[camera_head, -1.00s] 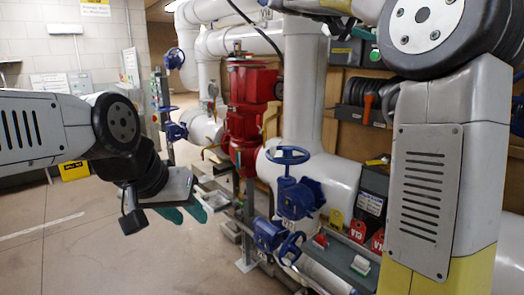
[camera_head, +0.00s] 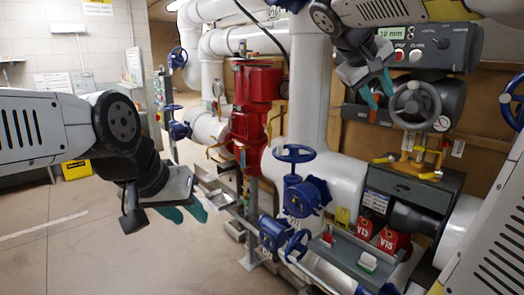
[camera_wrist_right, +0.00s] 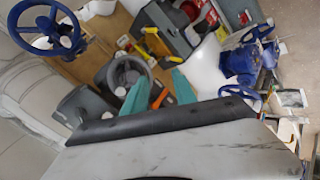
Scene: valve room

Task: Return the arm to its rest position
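My left gripper (camera_head: 190,211) is at the left in the head view, its teal fingers apart and empty over the floor. My right arm (camera_head: 385,12) crosses the top right of the head view. My right gripper (camera_head: 378,93) hangs at its end, left of the grey handwheel (camera_head: 416,104), with a gap between its teal fingers. In the right wrist view those fingers (camera_wrist_right: 158,90) also stand apart with nothing held between them. The handwheel (camera_wrist_right: 129,75) shows beyond them there. I cannot tell the distance between fingers and wheel.
Blue valves (camera_head: 303,194) and a red pipe section (camera_head: 256,84) stand mid-view. A grey control box (camera_head: 430,47) is behind the right gripper. Open floor (camera_head: 90,245) lies at left.

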